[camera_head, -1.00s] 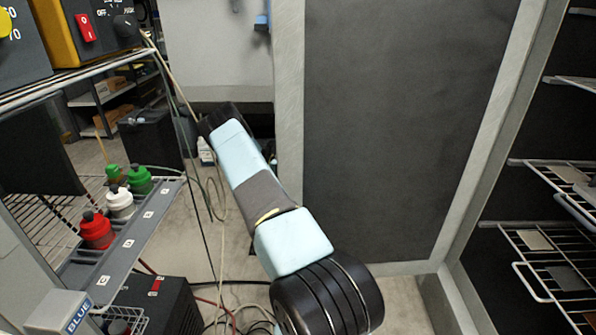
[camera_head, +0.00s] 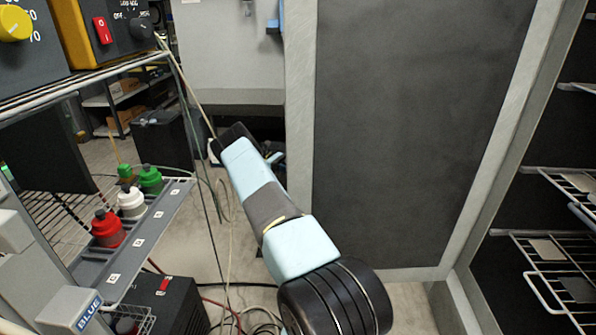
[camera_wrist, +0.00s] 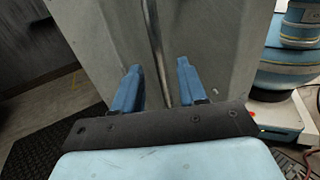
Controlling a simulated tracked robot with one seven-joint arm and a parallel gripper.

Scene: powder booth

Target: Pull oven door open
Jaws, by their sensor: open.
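The oven door (camera_head: 415,130) is a tall dark grey panel with a pale metal frame, filling the middle of the head view. It stands open, with the oven's dark interior and wire racks (camera_head: 560,262) showing to its right. In the wrist view a grey panel (camera_wrist: 215,35), seemingly the door's other face, carries a slim metal bar like a handle (camera_wrist: 154,40). My gripper (camera_wrist: 158,68) is open, its blue fingers on either side of the bar in the picture. I cannot tell whether they touch it. The head view shows my arm reaching past the door's left edge, with the fingers hidden.
Loose cables (camera_head: 228,250) hang and lie on the floor beside my arm. A black box (camera_head: 165,300) stands below the shelf.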

